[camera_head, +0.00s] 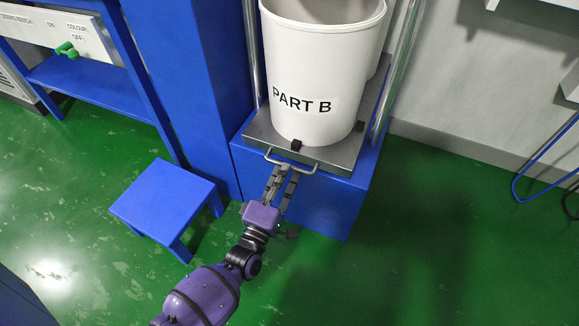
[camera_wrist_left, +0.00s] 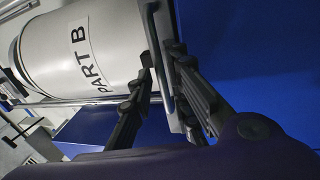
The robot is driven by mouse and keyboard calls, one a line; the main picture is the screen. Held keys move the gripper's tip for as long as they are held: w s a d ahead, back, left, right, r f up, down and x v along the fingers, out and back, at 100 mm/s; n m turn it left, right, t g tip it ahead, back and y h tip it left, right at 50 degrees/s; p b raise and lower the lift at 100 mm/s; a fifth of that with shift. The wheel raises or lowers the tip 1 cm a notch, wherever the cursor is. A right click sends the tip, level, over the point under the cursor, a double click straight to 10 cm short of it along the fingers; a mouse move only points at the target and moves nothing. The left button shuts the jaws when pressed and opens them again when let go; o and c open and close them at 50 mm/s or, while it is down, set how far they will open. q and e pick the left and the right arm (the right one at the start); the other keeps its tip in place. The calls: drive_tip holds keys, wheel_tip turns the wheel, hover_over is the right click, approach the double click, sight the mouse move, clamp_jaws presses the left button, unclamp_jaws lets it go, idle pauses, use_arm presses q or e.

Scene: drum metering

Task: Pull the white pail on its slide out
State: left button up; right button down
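The white pail (camera_head: 312,65), marked PART B, stands upright on a grey metal slide plate (camera_head: 342,151) over a blue base. It also shows sideways in the left wrist view (camera_wrist_left: 85,45). A thin metal handle (camera_head: 291,160) runs along the plate's front edge; it shows in the left wrist view too (camera_wrist_left: 157,45). My left gripper (camera_head: 283,172) is at this handle, its fingers apart. In the left wrist view the handle lies between the fingertips (camera_wrist_left: 162,55), and I see no firm closing on it. My right gripper is not in view.
A blue stool (camera_head: 163,198) stands left of the slide. A blue bench with a green lever (camera_head: 66,49) is at the back left. Metal posts (camera_head: 394,75) flank the pail. The green floor (camera_head: 430,240) at the front right is clear.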

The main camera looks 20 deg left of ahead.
use_arm(q)
drive_tip(key=shift+w+d+r, duration=0.1)
drive_tip(key=shift+w+r, duration=0.05)
drive_tip(key=shift+w, duration=0.65)
drive_tip(key=shift+w+r, duration=0.1)
drive_tip(key=shift+w, duration=0.7)
drive_tip(key=shift+c, duration=0.5)
clamp_jaws()
